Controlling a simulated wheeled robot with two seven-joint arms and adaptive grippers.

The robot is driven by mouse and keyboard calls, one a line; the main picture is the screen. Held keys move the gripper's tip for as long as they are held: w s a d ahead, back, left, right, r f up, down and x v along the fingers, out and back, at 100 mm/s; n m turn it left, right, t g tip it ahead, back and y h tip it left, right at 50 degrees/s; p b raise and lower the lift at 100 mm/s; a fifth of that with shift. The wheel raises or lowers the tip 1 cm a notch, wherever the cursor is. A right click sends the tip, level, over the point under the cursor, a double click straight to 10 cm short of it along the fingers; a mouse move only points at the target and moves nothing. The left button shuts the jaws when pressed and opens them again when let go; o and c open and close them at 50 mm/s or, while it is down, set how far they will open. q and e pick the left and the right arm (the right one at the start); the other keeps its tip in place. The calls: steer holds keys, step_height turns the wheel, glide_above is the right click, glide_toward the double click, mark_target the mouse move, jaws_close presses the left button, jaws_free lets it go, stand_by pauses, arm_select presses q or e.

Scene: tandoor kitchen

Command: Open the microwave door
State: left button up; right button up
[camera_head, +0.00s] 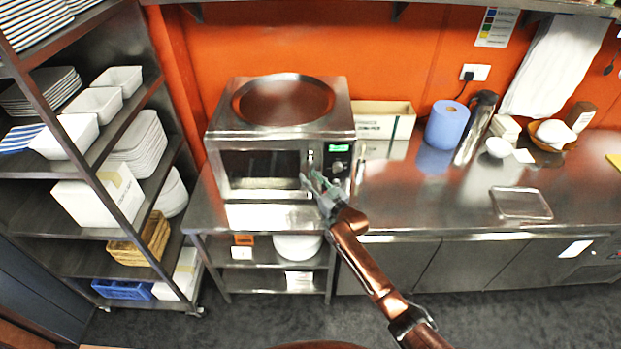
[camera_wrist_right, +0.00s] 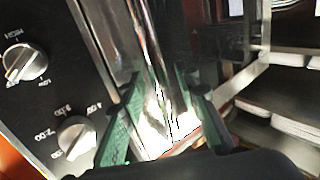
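The microwave (camera_head: 225,132) is a steel box with a dark door window (camera_head: 258,164), and its door looks shut. A control panel with a green display (camera_head: 340,148) is at its right. My right gripper (camera_head: 314,180) is in front of the microwave, near the door's right edge. In the right wrist view its two green-padded fingers (camera_wrist_right: 165,100) are apart, with the shiny upright door handle (camera_wrist_right: 150,60) showing between them. I cannot tell whether either finger touches it. Two knobs (camera_wrist_right: 75,138) show at the left there. My left gripper is not in view.
A round copper-coloured tray (camera_head: 284,99) lies on top of the microwave. A blue paper roll (camera_head: 446,125) and a steel flask (camera_head: 475,128) stand on the counter to the right. A dish rack (camera_head: 100,150) stands at the left. The counter right of the microwave is partly clear.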

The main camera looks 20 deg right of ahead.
steer(key=shift+c, duration=0.6)
jaws_close()
